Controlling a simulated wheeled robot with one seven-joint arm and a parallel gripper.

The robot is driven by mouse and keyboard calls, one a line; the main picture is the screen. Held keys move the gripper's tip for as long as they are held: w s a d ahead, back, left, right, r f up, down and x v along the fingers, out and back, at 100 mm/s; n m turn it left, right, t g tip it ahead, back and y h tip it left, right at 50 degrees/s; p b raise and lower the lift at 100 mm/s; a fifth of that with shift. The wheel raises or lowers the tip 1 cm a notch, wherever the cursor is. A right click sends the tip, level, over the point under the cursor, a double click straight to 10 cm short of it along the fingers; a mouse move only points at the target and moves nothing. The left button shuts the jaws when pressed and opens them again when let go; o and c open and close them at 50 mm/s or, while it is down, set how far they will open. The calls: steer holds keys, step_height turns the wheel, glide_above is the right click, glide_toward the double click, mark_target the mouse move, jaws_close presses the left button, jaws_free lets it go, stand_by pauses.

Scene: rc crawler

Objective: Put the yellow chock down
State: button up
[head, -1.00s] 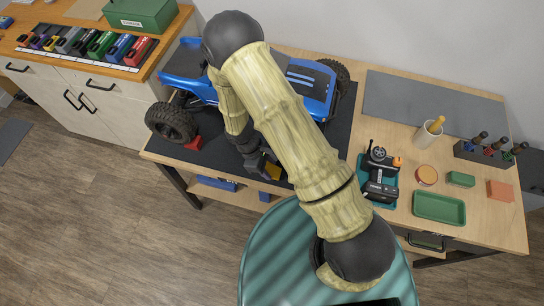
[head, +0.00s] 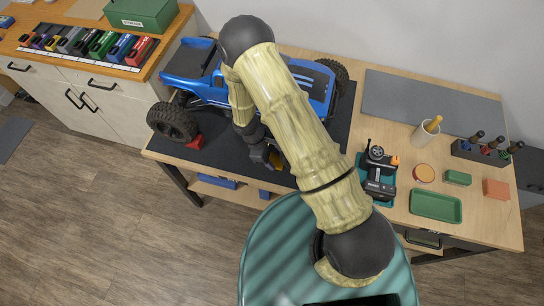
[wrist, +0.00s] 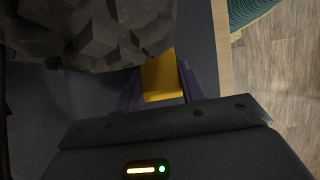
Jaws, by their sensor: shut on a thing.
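The yellow chock (head: 277,160) is held over the front part of the dark mat (head: 225,152), in front of the blue crawler (head: 205,84). In the wrist view the chock (wrist: 160,78) sits between the two fingers of my gripper (wrist: 158,92), close beside a big knobbly tire (wrist: 90,38). I cannot tell whether it touches the tire or the mat. My gripper (head: 272,163) is shut on the chock. My arm hides much of the crawler in the head view. A red chock (head: 194,141) lies by the crawler's left wheel (head: 172,122).
The table's front edge is close to my gripper. A grey mat (head: 430,108) lies empty at the back.

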steer(key=o, duration=1.1)
steer(key=b+v, duration=0.2)
steer(key=v, duration=1)
steer(key=shift+r, duration=0.2)
steer(key=s+d+r+m+t+y, duration=0.2)
steer(key=s+d+r+m, duration=0.2)
steer(key=d+r+m, duration=0.3)
steer(key=s+d+r+m+t+y, duration=0.2)
steer(key=s+d+r+m, duration=0.1)
steer(key=d+r+m, duration=0.4)
step_height(320, 180, up, 5)
steer(key=shift+s+d+f, duration=0.2)
steer(key=shift+s+d, duration=0.2)
steer(key=shift+d, duration=0.6)
